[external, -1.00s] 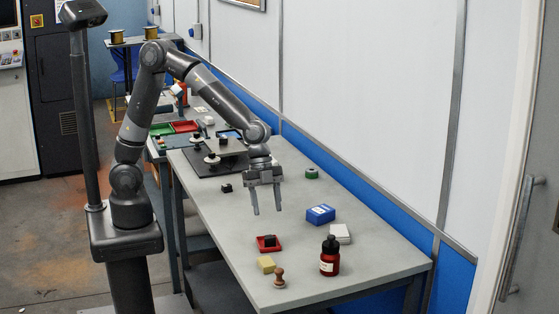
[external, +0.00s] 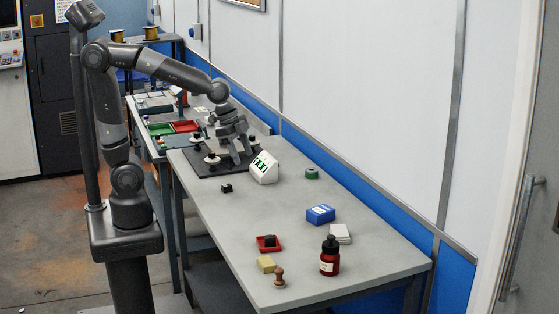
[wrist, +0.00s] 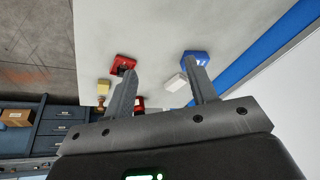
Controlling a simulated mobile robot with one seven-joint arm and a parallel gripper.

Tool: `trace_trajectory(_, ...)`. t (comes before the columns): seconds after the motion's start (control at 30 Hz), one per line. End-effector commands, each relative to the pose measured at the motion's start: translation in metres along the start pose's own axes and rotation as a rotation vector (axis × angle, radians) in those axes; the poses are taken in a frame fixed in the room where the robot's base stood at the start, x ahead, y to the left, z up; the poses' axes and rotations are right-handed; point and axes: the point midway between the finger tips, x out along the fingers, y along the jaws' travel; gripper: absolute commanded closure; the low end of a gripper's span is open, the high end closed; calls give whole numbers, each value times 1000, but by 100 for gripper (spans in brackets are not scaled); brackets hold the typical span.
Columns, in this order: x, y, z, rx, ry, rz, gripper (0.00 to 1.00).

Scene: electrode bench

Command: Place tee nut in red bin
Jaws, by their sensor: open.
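A red bin (external: 184,126) sits beside a green bin on the far bench, at the upper left of the external view. I cannot make out a tee nut for certain. A small dark piece (external: 227,188) lies on the near table's left side, too small to identify. My gripper (external: 243,160) is over the dark mat (external: 198,168), right of the white discs with dark tops and short of the red bin. In the wrist view my gripper (wrist: 163,90) has its fingers wide apart with nothing between them.
A white display box (external: 264,167) with green digits stands just right of my gripper. Nearer are a green roll (external: 312,173), blue box (external: 320,214), red tray (external: 277,248) with a dark block, yellow block (external: 266,264), stamp (external: 279,277) and red bottle (external: 330,258). The table's middle is clear.

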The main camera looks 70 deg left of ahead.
Motion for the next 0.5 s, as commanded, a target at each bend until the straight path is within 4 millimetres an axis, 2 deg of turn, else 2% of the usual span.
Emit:
trace_trajectory(0.03,-14,-9,20,-77,3,-40,48)
trace_trajectory(0.2,-50,-29,85,-363,24,-143,48)
trace_trajectory(0.4,-78,-34,155,-668,76,-219,48)
trace_trajectory(0.5,-84,-32,178,-772,97,-235,48)
